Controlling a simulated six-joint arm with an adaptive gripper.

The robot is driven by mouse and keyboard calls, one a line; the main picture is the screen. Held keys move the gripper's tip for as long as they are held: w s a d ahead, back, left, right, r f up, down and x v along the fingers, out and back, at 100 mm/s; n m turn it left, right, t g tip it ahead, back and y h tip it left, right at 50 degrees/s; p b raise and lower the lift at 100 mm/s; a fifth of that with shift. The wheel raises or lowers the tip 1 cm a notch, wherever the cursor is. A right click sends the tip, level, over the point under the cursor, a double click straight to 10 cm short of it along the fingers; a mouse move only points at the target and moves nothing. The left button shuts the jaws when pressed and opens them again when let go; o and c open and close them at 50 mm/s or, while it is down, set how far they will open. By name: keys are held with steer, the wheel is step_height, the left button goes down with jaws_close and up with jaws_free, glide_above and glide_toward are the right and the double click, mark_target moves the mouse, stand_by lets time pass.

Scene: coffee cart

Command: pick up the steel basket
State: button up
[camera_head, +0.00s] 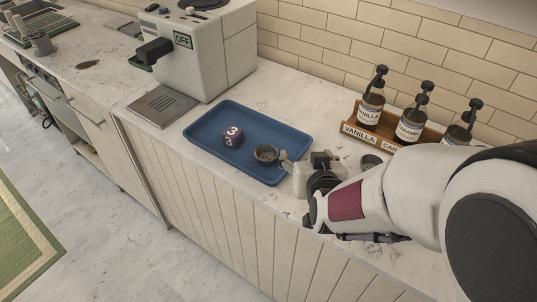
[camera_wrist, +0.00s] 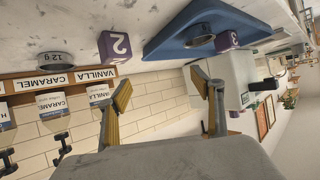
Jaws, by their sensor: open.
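A small round dark-steel basket (camera_head: 266,154) sits on the blue tray (camera_head: 225,109), near its front right corner. It also shows on the tray in the wrist view (camera_wrist: 201,41). A second round steel basket (camera_head: 371,160) stands on the counter to the right of the tray; the wrist view shows it with a "12 g" mark (camera_wrist: 56,60). My gripper (camera_head: 303,161) is just right of the tray, beside the tray's basket and apart from it. In the wrist view its two fingers (camera_wrist: 163,90) are spread wide with nothing between them.
A purple cube marked 3 (camera_head: 232,136) lies on the tray; a purple cube marked 2 (camera_wrist: 114,46) stands beside the "12 g" basket. A wooden rack (camera_head: 384,137) of syrup bottles stands behind. A white machine (camera_head: 200,50) is beyond the tray.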

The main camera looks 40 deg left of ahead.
steer(key=n+y, duration=0.1)
steer(key=y, duration=0.1)
glide_toward(265, 149)
steer(key=shift+s+d+r, duration=0.2)
steer(key=shift+d+r, duration=0.1)
steer(key=shift+d, duration=0.05)
steer(key=shift+x, duration=1.3)
steer(key=shift+x, duration=2.6)
steer(key=shift+s+f, duration=0.15)
steer(key=c, duration=1.1)
